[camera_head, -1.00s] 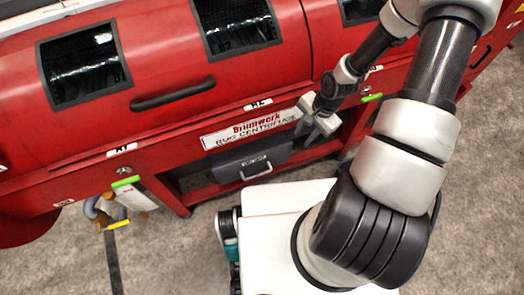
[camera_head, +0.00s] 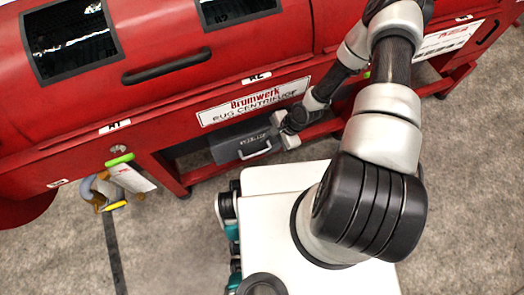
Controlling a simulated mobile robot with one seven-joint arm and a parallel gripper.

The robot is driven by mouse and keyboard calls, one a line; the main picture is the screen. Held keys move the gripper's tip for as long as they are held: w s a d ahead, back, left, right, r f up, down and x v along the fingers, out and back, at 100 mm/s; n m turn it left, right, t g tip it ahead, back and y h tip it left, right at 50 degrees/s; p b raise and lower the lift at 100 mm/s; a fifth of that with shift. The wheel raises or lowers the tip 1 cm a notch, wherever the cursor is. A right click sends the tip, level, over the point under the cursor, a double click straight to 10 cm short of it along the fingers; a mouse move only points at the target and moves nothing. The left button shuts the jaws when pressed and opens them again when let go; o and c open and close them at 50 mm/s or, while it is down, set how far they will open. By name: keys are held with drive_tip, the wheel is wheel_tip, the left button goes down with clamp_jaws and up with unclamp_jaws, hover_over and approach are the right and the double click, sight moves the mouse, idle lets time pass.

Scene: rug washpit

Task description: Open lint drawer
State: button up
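The lint drawer (camera_head: 232,146) is a dark grey box with a pale bar handle (camera_head: 255,153) on its front. It sits under the white sign of the red rug centrifuge (camera_head: 160,90). My gripper (camera_head: 284,132) is at the right end of the drawer, to the right of and slightly above the handle. Its pale fingers show beside the drawer front, apart from each other. Part of the drawer's right side is hidden behind the gripper. I cannot tell whether a finger touches the drawer. Nothing shows between the fingers.
The red machine fills the back, with a black lid handle (camera_head: 167,66) above. At left, a white tag (camera_head: 132,177) with a green clip and a grey and yellow object (camera_head: 101,192) hang from the machine.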

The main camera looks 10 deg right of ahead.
sight(259, 152)
drive_tip(key=b+x, duration=0.1)
drive_tip(key=x, duration=0.5)
drive_tip(key=shift+f, duration=0.1)
drive_tip(key=shift+c, duration=0.4)
clamp_jaws()
